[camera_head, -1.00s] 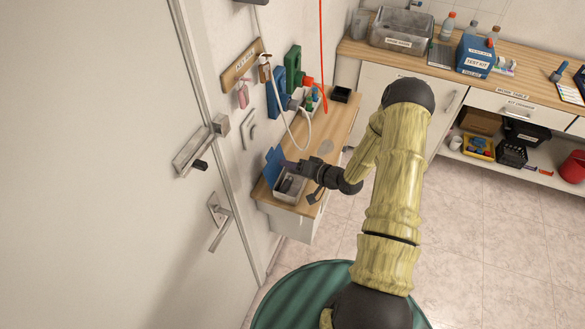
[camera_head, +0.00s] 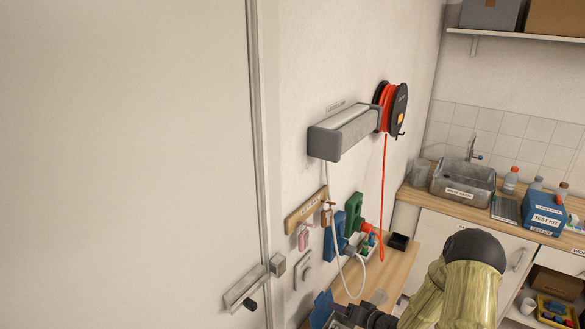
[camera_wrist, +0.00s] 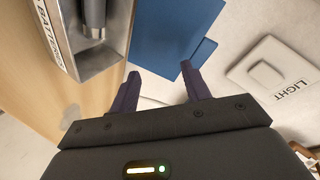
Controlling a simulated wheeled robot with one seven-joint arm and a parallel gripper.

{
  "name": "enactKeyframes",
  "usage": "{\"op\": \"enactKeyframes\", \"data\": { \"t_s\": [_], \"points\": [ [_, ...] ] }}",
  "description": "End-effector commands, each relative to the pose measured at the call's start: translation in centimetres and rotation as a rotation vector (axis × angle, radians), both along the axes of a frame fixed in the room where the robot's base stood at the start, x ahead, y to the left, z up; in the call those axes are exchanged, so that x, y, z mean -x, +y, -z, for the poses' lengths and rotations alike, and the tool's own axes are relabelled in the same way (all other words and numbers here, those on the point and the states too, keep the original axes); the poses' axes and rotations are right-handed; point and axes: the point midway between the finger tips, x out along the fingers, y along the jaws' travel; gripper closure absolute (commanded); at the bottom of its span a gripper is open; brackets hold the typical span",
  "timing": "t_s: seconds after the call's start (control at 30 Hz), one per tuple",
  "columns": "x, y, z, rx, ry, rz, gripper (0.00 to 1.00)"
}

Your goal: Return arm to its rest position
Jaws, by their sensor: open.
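In the wrist view my gripper (camera_wrist: 160,92) is open, with its two dark fingers apart and nothing between them. Ahead of it is a blue panel (camera_wrist: 165,35), and at the upper left is a metal box labelled as batteries (camera_wrist: 95,62) with a grey cylinder (camera_wrist: 95,15) in it. In the head view my arm (camera_head: 462,285) shows at the lower right, bent toward the small wooden counter. The gripper's tips are not clear there; the blue panel (camera_head: 322,307) stands beside the wrist at the bottom edge.
A light switch (camera_wrist: 268,72) is on the wall close to the gripper. A key rack (camera_head: 306,208), blue and green devices, cables and a red hose reel (camera_head: 392,108) are on the wall. A sink (camera_head: 463,183) and a test kit box (camera_head: 543,213) stand on the back counter.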

Motion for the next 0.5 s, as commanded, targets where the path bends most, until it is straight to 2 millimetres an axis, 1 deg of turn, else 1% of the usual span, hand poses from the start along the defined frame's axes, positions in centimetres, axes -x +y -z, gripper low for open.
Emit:
{"op": "enactKeyframes", "data": {
  "t_s": [0.1,0.23,0.37,0.5],
  "points": [
    [-0.1,-0.4,-1.4,0.167,0.033,-0.004,0.53],
    [0.5,-1.2,-3.1,0.348,0.086,0.001,0.53],
    [1.9,-2.0,-5.1,0.503,0.145,0.009,0.53],
    [4.1,-2.4,-7.6,0.64,0.216,0.015,0.53]
  ]
}}
